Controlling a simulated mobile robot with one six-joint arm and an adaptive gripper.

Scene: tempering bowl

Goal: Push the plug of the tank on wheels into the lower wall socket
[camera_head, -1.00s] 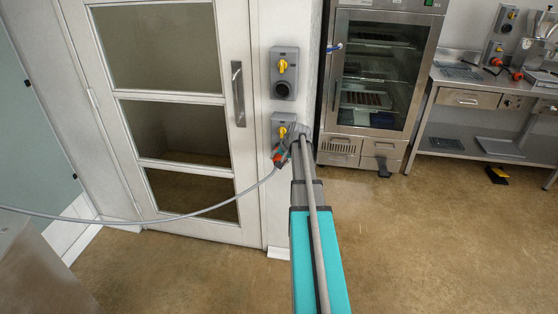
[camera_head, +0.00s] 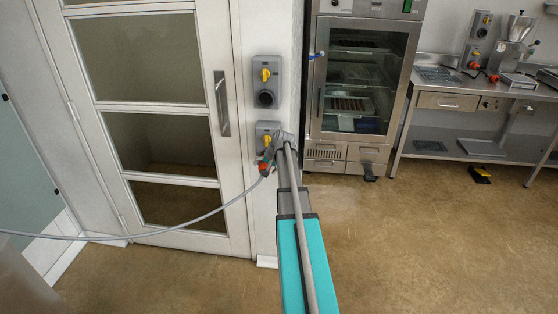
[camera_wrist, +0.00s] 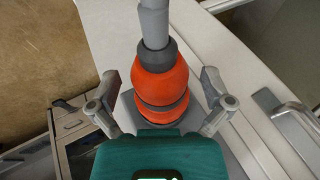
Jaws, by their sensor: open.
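The orange plug (camera_head: 264,168) is at the front of the lower wall socket (camera_head: 268,137), a grey box with a yellow switch. The plug also shows in the wrist view (camera_wrist: 158,75), with its grey cable coming out of its near end. Its far end meets the grey socket face (camera_wrist: 193,139); how deep it sits is hidden. My gripper (camera_wrist: 160,80) is open, with one finger on each side of the plug and gaps between. In the head view my gripper (camera_head: 277,144) is at the lower socket, partly hiding it.
The upper wall socket (camera_head: 266,82) is directly above. The plug's cable (camera_head: 175,218) sags left across the glazed door (camera_head: 225,170), whose handle (camera_head: 221,103) is close by. A glass-front cabinet (camera_head: 360,85) and steel table (camera_head: 480,95) stand right. The floor (camera_head: 430,240) before them is clear.

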